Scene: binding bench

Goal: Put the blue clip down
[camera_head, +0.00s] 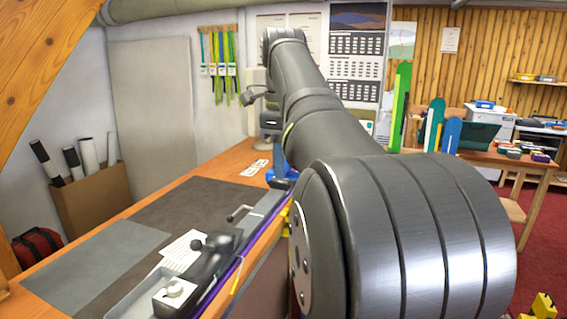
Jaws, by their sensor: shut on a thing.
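My arm runs from the lower right up to the top centre of the head view and covers much of the scene. My gripper is not seen; it is hidden behind the arm or outside the picture. I cannot make out the blue clip. A blue upright thing (278,155) under a dark grey body stands at the far end of the bench, partly behind my arm; I cannot tell exactly what it is.
The wooden bench (225,160) bears a dark mat (195,210), a grey mat (95,262), white sheets (182,250) and a long trimmer (210,258) along its right edge. The dark mat is mostly clear. A second table (500,160) stands at right.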

